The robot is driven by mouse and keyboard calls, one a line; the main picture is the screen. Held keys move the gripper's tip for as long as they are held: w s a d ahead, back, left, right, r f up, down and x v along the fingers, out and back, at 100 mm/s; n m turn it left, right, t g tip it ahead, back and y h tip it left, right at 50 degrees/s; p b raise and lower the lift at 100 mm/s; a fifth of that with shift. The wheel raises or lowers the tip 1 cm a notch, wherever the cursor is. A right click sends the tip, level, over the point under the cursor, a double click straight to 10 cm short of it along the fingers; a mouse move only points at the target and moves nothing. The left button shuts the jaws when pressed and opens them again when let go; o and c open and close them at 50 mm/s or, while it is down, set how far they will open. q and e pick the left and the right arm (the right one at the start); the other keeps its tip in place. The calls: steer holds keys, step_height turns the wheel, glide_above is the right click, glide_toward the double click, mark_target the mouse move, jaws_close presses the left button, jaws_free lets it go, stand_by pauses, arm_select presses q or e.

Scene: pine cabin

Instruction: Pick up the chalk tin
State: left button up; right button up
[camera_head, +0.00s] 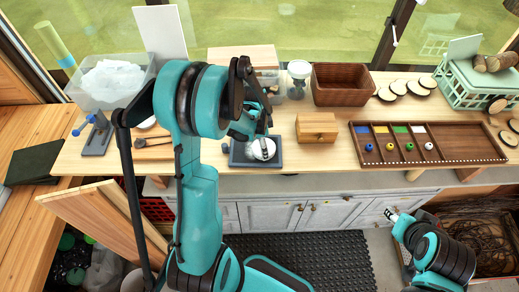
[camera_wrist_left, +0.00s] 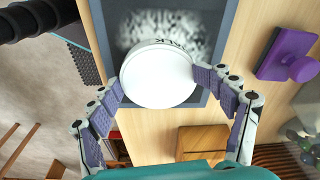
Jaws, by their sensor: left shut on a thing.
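The chalk tin is a round white tin (camera_head: 262,149) at the dark grey tray on the table, and its plain white lid (camera_wrist_left: 158,76) fills the middle of the left wrist view. Part of the dark lettering on its side shows, ending in "LK". My left gripper (camera_wrist_left: 160,84) is shut on the tin, with a purple-padded finger on either side. I cannot tell whether the tin touches the tray. The tray's rim (camera_head: 236,160) shows around it. My right gripper (camera_head: 392,213) is low at the right, in front of the cabinets, apart from the table; its jaws are too small to read.
A small wooden box (camera_head: 316,127) stands just right of the tray. A tray with coloured compartments (camera_head: 455,142) lies farther right. A brown wooden bin (camera_head: 342,84) and a glass jar (camera_head: 299,72) stand behind. A clear tub (camera_head: 108,85) is at the left.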

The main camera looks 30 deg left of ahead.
arm_select(q)
steer(key=shift+a+f, duration=0.1)
steer(key=shift+w+r, duration=0.1)
steer(key=shift+r, duration=0.25)
steer(key=c, duration=0.3)
steer(key=r, duration=0.4)
steer(key=shift+d+p, duration=0.3)
jaws_close()
steer(key=d+r, duration=0.6)
steer(key=d, duration=0.5)
steer(key=shift+s+r, duration=0.15)
steer(key=shift+s, duration=0.3)
steer(key=o, duration=1.3)
jaws_free()
steer(key=shift+c, duration=0.2)
